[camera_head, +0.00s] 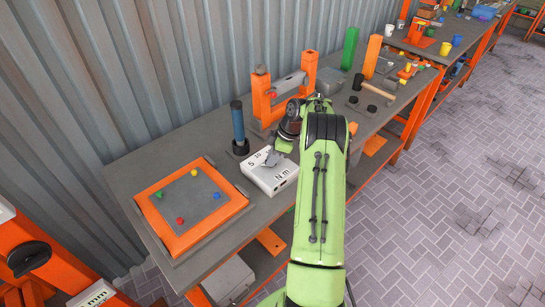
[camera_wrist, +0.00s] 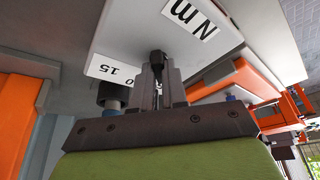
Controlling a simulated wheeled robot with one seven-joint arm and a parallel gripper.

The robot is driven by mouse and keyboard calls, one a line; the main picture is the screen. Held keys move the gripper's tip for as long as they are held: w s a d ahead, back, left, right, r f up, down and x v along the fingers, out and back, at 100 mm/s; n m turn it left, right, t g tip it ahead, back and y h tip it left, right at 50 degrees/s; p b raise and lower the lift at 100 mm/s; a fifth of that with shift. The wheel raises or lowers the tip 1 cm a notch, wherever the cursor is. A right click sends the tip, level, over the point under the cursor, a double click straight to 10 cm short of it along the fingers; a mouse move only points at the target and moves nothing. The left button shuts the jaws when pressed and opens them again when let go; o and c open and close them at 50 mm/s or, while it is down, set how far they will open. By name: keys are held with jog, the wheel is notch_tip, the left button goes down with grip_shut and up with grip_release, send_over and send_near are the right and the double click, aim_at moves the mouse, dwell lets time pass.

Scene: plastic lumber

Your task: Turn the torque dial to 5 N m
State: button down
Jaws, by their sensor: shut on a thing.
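The torque dial box (camera_head: 280,182) is a white block on the grey bench in the head view, marked "5", "10" and "N m". In the wrist view its white face (camera_wrist: 130,30) shows "N m" and a partly covered scale plate (camera_wrist: 112,72) with "15" on it. My gripper (camera_head: 272,155) is over the box, reaching it from the upper right. In the wrist view my gripper (camera_wrist: 158,82) is shut on the dark dial knob (camera_wrist: 157,60), at the face. The pointer and the value it marks are hidden by the fingers.
An orange-rimmed board (camera_head: 165,240) with small coloured pegs lies left of the box. A blue-handled cylinder (camera_head: 238,125) stands close behind it, with an orange frame (camera_head: 262,100) farther back. A mallet (camera_head: 375,90) and black pieces lie right of my arm.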

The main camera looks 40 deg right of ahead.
jog(key=c, duration=1.2)
grip_release()
jog(key=shift+o, duration=0.2)
jog(key=p+v, duration=0.3)
jog(key=v, duration=1.3)
jog(key=shift+p, duration=0.4)
jog(key=shift+f, duration=0.1)
